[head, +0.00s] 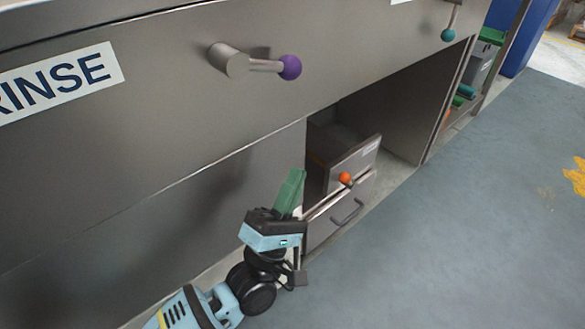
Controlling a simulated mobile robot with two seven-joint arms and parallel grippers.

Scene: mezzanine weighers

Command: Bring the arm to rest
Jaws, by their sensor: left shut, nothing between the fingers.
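My left gripper (291,188) is in the lower middle of the head view, at the end of my light blue and black arm, which comes in from the bottom left. Its green fingers point up and are shut with nothing between them. In the picture it overlaps the left edge of a small drawer unit (322,230) under the counter; I cannot tell how near it is. My right gripper is not in view.
A steel counter front (160,130) fills the left, with a "RINSE" label (58,82) and a purple-knobbed lever (290,67). A teal knob (448,35) is at upper right. An orange knob (345,178) is by the drawers. The grey floor (470,240) at right is clear.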

